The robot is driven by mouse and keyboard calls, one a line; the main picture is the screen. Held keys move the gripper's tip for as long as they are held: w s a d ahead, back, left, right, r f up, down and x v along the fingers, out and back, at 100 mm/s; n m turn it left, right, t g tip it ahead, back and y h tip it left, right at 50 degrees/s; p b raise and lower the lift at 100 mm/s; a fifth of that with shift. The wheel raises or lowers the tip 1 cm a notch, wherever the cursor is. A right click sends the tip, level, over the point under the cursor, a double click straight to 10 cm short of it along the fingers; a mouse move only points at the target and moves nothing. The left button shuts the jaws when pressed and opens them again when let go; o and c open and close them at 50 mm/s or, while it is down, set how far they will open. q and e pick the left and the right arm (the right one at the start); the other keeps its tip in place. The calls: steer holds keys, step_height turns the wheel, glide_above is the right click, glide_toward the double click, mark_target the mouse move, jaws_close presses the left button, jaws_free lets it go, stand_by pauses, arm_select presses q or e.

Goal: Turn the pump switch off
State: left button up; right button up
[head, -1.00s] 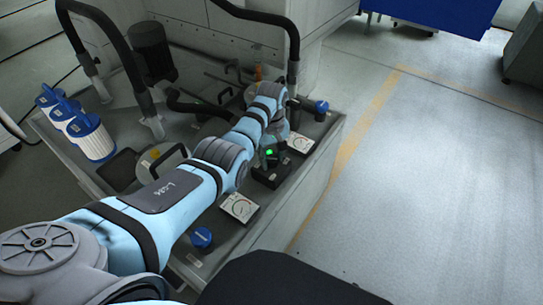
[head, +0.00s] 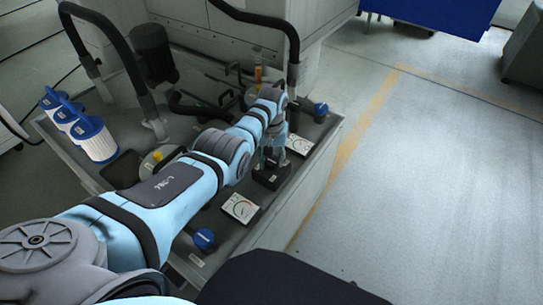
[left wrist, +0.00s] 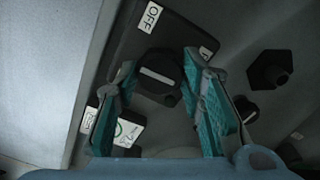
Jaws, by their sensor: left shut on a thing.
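The pump switch is a black box (head: 270,176) on the right rim of the machine's tank top in the head view. In the left wrist view its black knob (left wrist: 158,72) carries a white bar mark. A white OFF label (left wrist: 151,16) is on the box (left wrist: 125,45), and a second label (left wrist: 206,53) is partly hidden by a finger. My left gripper (left wrist: 160,80) is shut on the knob, with a teal-padded finger on either side. In the head view the left gripper (head: 272,155) is over the box and partly hides it. My right gripper is not in view.
Blue knobs (head: 204,239) (head: 321,110) are farther along the rim. Blue-white filter cartridges (head: 92,140) and black hoses (head: 128,60) are at the left.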

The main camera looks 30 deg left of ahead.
mark_target(271, 161)
arm_select(q)
steer(key=m, duration=0.2)
steer(key=shift+m, duration=0.4)
steer(key=shift+m+p, duration=0.3)
steer(key=shift+m, duration=1.5)
steer(key=o, duration=1.1)
steer(key=shift+o, duration=0.2)
steer(key=shift+r, duration=0.15)
step_height(271, 161, up, 12)
